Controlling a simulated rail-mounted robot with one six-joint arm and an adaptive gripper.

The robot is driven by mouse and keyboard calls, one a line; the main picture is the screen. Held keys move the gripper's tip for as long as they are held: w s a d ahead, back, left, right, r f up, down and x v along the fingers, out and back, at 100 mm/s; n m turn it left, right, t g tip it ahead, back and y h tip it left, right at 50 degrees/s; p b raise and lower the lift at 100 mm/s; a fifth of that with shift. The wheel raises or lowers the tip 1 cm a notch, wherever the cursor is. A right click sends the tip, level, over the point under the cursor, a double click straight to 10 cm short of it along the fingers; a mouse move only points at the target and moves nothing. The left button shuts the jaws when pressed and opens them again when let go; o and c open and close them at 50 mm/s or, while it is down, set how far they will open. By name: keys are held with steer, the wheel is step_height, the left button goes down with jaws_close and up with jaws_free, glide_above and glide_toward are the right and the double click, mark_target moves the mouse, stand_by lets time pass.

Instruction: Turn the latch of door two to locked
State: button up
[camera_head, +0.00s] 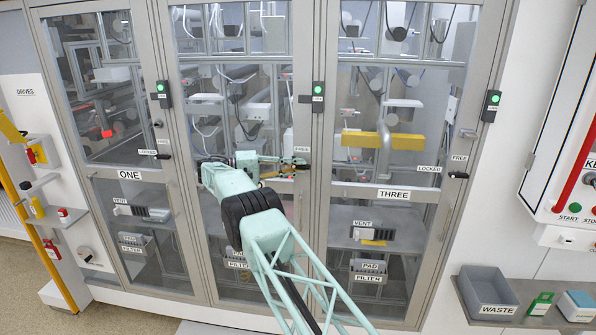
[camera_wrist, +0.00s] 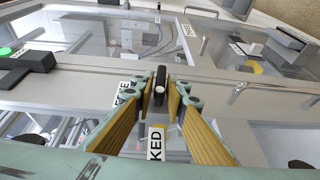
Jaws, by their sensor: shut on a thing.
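Door two (camera_head: 240,185) is the middle glass door of the cabinet and is closed. Its latch (camera_wrist: 160,84) is a small black handle with a pale end, between my fingertips in the wrist view. My gripper (camera_head: 300,165) is shut on it and hides most of it in the head view. The FREE label (camera_head: 301,149) is just above the gripper; it also shows left of the latch in the wrist view (camera_wrist: 122,92). The LOCKED label (camera_wrist: 155,142), partly hidden, lies between the fingers, in line with the handle. Which end is the pivot I cannot tell.
Door one (camera_head: 130,175) is at the left and door three (camera_head: 393,194) at the right, each with its own latch, such as door three's (camera_head: 458,175). Green-lit boxes (camera_head: 318,90) sit on the frame posts. A WASTE bin (camera_head: 487,290) stands at lower right.

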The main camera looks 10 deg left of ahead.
steer(key=shift+h+b, duration=0.4)
steer(key=o, duration=0.7)
